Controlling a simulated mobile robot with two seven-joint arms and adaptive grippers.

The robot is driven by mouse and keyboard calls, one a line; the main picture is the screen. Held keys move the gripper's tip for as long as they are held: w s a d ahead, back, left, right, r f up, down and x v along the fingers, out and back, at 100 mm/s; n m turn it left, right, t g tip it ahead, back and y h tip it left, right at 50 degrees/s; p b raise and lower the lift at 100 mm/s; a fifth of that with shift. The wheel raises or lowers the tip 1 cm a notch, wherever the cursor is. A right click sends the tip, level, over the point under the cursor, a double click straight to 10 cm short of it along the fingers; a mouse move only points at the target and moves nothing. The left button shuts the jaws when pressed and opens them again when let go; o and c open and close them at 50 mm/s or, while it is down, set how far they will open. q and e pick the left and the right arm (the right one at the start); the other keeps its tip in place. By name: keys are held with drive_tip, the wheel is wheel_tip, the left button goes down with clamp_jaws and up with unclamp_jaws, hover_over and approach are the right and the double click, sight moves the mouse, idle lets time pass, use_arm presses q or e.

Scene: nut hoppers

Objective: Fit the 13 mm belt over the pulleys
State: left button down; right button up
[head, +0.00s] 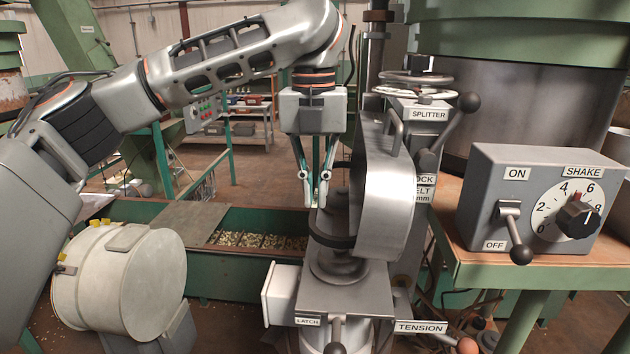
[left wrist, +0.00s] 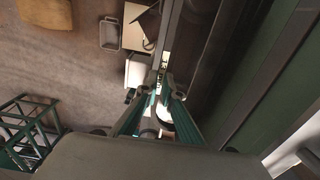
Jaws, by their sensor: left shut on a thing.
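My left gripper (head: 321,203) points down beside the open silver guard (head: 386,200) of the machine. It is shut on the black belt (head: 330,241), which hangs as a dark loop below the fingertips. The belt's lower part lies at or just above the grey stepped pulley (head: 338,268); I cannot tell whether it sits in a groove. Any other pulley is hidden or unclear. In the left wrist view the fingers (left wrist: 160,88) converge near the middle, with a dark curved strip between them. My right gripper is not in view.
The TENSION label (head: 421,327) and LATCH label (head: 308,321) mark levers low at the front. The SHAKE control box (head: 530,205) stands on a bench at right. A pale drum (head: 120,280) is at lower left. A green trough (head: 235,270) of nuts lies behind.

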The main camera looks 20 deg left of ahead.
sight(315, 201)
use_arm(q)
drive_tip(key=shift+f, duration=3.1)
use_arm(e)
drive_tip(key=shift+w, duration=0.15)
use_arm(q)
drive_tip(key=c, duration=2.1)
unclamp_jaws()
drive_tip(key=shift+c, duration=0.2)
wheel_tip(315, 201, up, 12)
drive_tip(key=shift+a, duration=0.1)
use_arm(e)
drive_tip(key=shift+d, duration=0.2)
